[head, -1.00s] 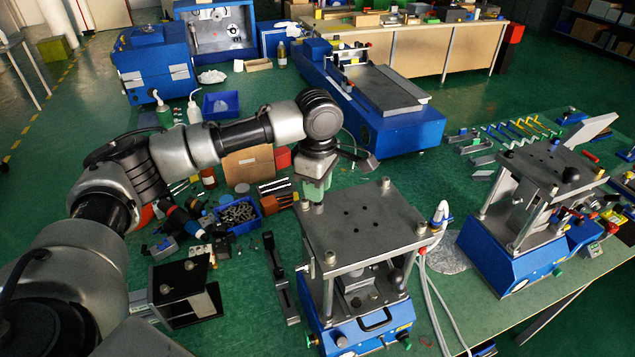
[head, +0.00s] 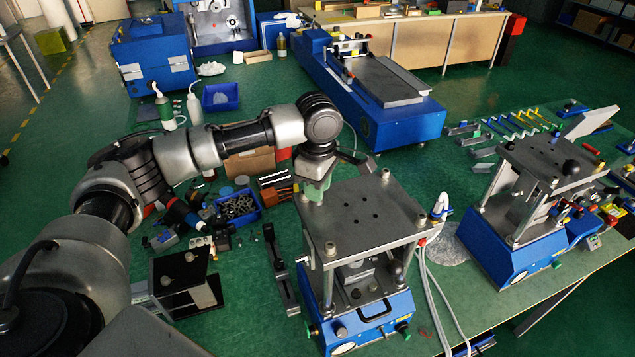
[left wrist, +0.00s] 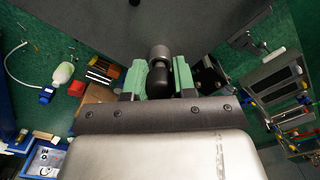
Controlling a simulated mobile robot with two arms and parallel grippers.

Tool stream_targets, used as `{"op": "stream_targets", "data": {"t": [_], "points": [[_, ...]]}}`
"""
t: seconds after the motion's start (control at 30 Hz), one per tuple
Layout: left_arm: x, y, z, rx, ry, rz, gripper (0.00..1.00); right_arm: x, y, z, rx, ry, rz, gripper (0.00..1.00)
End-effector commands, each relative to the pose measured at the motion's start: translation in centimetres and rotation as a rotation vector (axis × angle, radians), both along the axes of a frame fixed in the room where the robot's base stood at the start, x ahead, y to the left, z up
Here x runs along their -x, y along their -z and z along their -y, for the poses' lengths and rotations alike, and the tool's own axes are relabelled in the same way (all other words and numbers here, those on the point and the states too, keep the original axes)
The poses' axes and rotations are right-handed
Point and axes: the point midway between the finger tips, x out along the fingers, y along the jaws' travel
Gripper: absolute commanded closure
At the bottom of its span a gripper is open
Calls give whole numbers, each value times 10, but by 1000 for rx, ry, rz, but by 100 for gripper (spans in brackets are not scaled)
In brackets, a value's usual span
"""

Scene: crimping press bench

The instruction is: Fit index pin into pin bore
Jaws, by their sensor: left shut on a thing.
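The press (head: 362,212) stands at front centre, with a grey top plate, corner posts and a blue base. My left gripper (head: 318,192) is at the plate's far left corner, its green fingertips pointing down. In the left wrist view the green fingers (left wrist: 158,80) are shut around a black rounded piece (left wrist: 159,77), which I take for the index pin's knob. A metal cylinder (left wrist: 158,52) shows just beyond it; I cannot tell whether it is the pin or a corner post. The pin bore cannot be made out. My right gripper is not in view.
A second press (head: 540,200) stands at right. A black angled fixture (head: 185,280) and a dark bar (head: 281,270) lie left of the front press. A blue bin (head: 238,208) of rings is behind them. White hoses (head: 430,290) run down the press's right side.

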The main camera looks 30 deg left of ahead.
Motion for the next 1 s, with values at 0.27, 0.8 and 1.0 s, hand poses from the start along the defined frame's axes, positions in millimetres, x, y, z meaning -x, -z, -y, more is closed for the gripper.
{"op": "stream_targets", "data": {"t": [0.27,0.8,1.0], "points": [[1,4,0,0,1,-2,60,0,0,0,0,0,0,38],[3,8,1,-2,4,-14,44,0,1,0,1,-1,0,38],[1,-2,1,-1,3,-8,44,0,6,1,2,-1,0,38]]}}
